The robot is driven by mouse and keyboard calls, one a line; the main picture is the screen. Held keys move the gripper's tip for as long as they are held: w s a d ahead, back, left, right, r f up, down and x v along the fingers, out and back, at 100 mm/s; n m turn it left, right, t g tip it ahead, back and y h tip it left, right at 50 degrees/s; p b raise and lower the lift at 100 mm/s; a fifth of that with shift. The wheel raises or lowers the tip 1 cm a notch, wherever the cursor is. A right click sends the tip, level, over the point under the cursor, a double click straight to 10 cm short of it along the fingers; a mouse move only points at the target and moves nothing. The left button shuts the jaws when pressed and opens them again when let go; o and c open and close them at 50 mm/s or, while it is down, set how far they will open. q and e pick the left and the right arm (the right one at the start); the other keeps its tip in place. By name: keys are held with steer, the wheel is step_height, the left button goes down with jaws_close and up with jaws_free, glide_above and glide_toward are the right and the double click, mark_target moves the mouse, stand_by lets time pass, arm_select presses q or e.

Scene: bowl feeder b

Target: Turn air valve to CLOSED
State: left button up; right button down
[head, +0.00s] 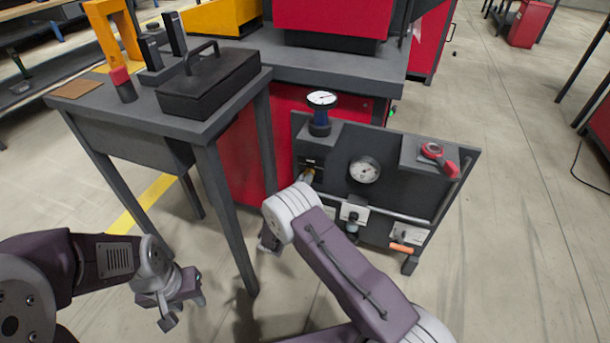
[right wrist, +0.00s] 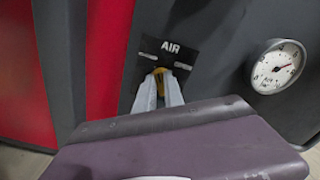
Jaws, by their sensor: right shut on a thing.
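The air valve has a yellow handle (right wrist: 160,72) on a dark plate marked AIR (right wrist: 170,50) in the right wrist view. My right gripper (right wrist: 160,88) has both fingers closed around this handle, which hides much of it. In the head view a small yellow part of the valve (head: 308,175) shows at the left of the grey panel (head: 385,150), and my right arm hides most of my right gripper there. The valve's exact angle is hard to tell. My left gripper (head: 183,312) is open and empty at the lower left, above the floor.
A round gauge (head: 364,169) sits right of the valve, and also in the right wrist view (right wrist: 278,66). A pipe, an orange handle (head: 401,248) and a red-handled part (head: 438,157) are on the panel. A grey table (head: 230,105) with a black box stands left.

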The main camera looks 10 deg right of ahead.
steer(key=shift+a+f+n+p, duration=0.1)
steer(key=shift+n+p, duration=0.6)
steer(key=shift+n, duration=0.7)
steer(key=c, duration=1.4)
jaws_free()
steer(key=shift+c, duration=0.2)
steer(key=p+v, duration=0.4)
steer(key=v, duration=0.5)
